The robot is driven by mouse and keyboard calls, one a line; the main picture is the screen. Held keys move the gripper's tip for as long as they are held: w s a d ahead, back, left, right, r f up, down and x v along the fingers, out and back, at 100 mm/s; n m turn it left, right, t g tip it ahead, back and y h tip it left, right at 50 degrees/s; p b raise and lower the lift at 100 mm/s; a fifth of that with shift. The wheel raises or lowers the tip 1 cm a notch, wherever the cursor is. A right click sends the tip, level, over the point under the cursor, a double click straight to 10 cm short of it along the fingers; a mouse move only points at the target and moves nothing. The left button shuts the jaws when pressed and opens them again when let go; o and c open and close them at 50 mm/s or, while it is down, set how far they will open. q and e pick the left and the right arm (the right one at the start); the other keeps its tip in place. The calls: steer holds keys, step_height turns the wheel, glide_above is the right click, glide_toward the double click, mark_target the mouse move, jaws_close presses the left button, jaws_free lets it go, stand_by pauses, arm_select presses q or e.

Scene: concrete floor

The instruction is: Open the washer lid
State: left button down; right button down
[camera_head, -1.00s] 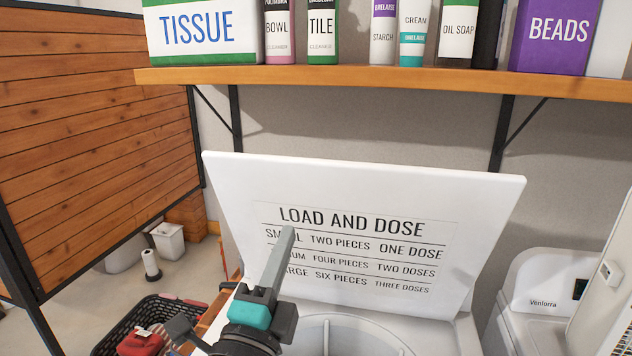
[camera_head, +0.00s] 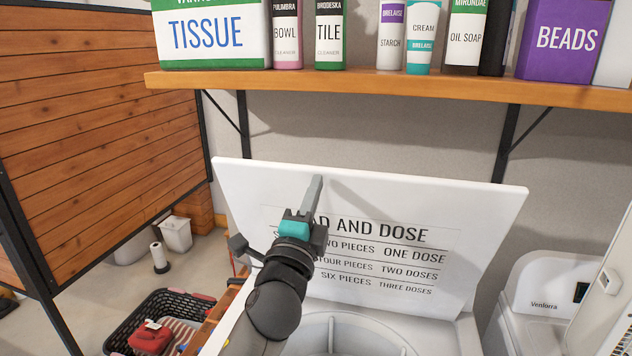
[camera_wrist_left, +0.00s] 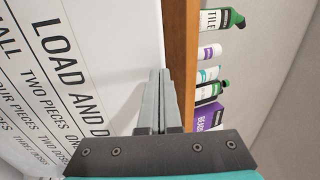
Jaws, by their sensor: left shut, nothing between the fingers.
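The washer lid (camera_head: 470,210) is a white panel standing raised and tilted back, with its "LOAD AND DOSE" label facing me. Below it the washer's round opening (camera_head: 355,335) is uncovered. My left gripper (camera_head: 315,185) is shut and empty in front of the lid's upper left part, covering some of the label. Whether its tip touches the lid I cannot tell. In the left wrist view the shut fingers (camera_wrist_left: 160,85) point along the lid (camera_wrist_left: 115,40) toward its upper edge and the shelf. My right gripper is not in view.
A wooden shelf (camera_head: 400,88) with bottles and boxes runs above and behind the lid. A white Venlorra machine (camera_head: 545,290) stands at the right. A wooden slat panel (camera_head: 100,130) and a dark basket (camera_head: 135,322) are at the left.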

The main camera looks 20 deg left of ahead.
arm_select(q)
steer(key=shift+w+r, duration=0.15)
steer(key=shift+w, duration=0.25)
steer(key=x, duration=1)
stand_by(0.4)
